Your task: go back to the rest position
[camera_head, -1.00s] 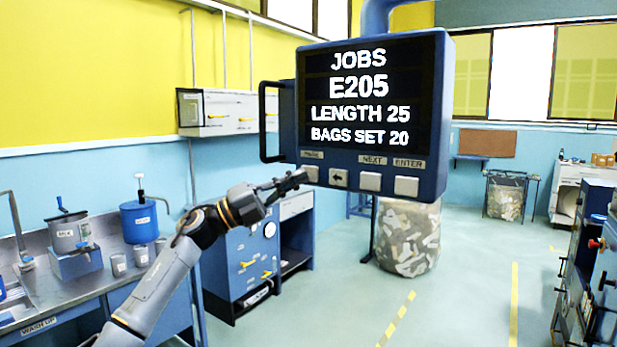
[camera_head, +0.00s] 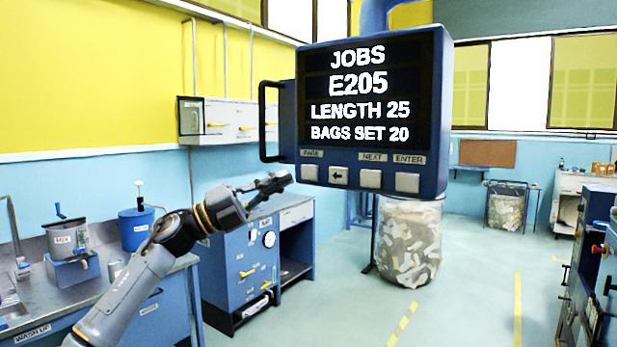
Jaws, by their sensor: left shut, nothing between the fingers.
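My left gripper (camera_head: 277,181) is shut and empty. My left arm comes in from the lower left. The job panel (camera_head: 372,110) hangs in the middle and reads JOBS, E205, LENGTH 25, BAGS SET 20. Its lower edge has a row of buttons, with the leftmost button (camera_head: 309,173) nearest my gripper. My right gripper is not in view.
A blue cabinet (camera_head: 240,268) stands behind my arm. A clear bin of scraps (camera_head: 408,243) stands below the panel. The middle floor is clear.

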